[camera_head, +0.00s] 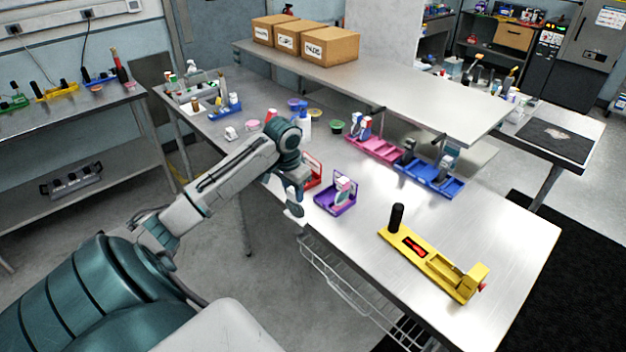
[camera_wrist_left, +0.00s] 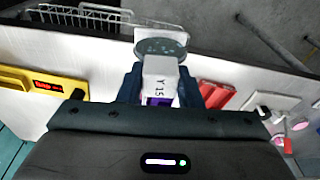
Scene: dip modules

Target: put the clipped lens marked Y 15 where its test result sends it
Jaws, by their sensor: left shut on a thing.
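My left gripper (camera_head: 293,194) is shut on the white clip of the lens marked Y 15 (camera_wrist_left: 160,82). The mark faces the camera in the left wrist view, and the round grey-green lens (camera_wrist_left: 160,47) sticks out past the fingertips. In the head view the held lens (camera_head: 294,209) hangs at the table's front edge, left of the purple tray (camera_head: 334,208). A red tray (camera_head: 313,172) stands just behind the gripper, partly hidden. The yellow tester (camera_head: 440,268) lies to the right with a lit red display (camera_head: 415,247), too small to read. My right gripper is not in view.
A pink-and-white clipped piece (camera_head: 343,190) stands in the purple tray. A pink rack (camera_head: 373,148) and a blue rack (camera_head: 428,181) stand behind, by the raised shelf (camera_head: 420,95). Small coloured pots (camera_head: 337,127) stand further left. The table between purple tray and tester is clear.

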